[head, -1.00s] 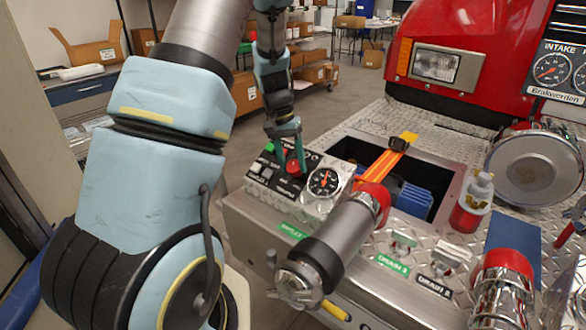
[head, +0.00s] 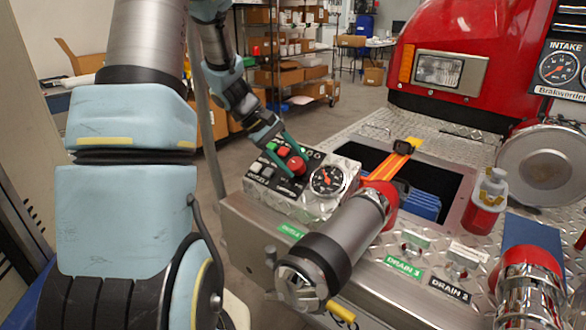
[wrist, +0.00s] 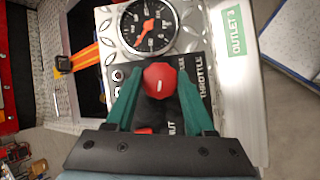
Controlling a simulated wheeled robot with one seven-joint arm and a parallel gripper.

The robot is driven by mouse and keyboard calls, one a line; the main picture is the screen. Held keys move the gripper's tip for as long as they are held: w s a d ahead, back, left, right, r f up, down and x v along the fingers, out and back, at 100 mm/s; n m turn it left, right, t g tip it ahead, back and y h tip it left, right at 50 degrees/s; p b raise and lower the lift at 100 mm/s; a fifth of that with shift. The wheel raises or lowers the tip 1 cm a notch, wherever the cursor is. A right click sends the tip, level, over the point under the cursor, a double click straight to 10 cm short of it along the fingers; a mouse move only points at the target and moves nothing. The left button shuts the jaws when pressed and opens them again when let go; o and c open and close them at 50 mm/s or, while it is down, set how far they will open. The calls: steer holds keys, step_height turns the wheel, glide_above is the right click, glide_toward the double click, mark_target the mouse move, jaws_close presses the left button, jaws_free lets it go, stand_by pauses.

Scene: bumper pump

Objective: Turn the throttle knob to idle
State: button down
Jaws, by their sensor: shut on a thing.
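The throttle knob (wrist: 159,80) is round and red with a short white mark, on a black panel (wrist: 203,72) lettered THROTTLE in the wrist view. In the head view the red knob (head: 297,166) sits left of the round gauge (head: 327,180). My gripper (wrist: 160,84) has green fingers on both sides of the knob and is shut on it. In the head view my gripper (head: 290,157) reaches down to the panel from the upper left. The fingers hide part of the panel lettering.
A black gauge (wrist: 147,27) is close to the knob. A large capped pipe (head: 345,245) juts out in front of the panel. An open bin (head: 365,160) with orange straps lies to the right. A red and white bottle (head: 487,203) stands beyond it.

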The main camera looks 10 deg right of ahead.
steer(key=n+t+h+b, duration=0.1)
steer(key=n, duration=0.1)
steer(key=n+b, duration=0.2)
steer(key=n+t+h+b, duration=0.1)
steer(key=n+b, duration=0.1)
steer(key=shift+s+a+f+n+t+h, duration=0.1)
steer(key=shift+a+f+n+t+h, duration=0.05)
steer(key=shift+f+n+t+h, duration=0.15)
steer(key=n+t+b, duration=0.1)
steer(key=n+b, duration=0.1)
steer(key=n+t+b, duration=0.1)
steer(key=n+b, duration=0.1)
steer(key=n, duration=0.1)
steer(key=shift+s+r+t+h, duration=0.1)
steer(key=shift+t+h, duration=0.2)
steer(key=shift+n, duration=0.4)
steer(key=shift+c, duration=1.4)
jaws_free()
steer(key=shift+r, duration=0.1)
steer(key=v, duration=1)
steer(key=shift+s+a, duration=0.25)
steer(key=shift+a, duration=0.05)
steer(key=shift+r, duration=0.1)
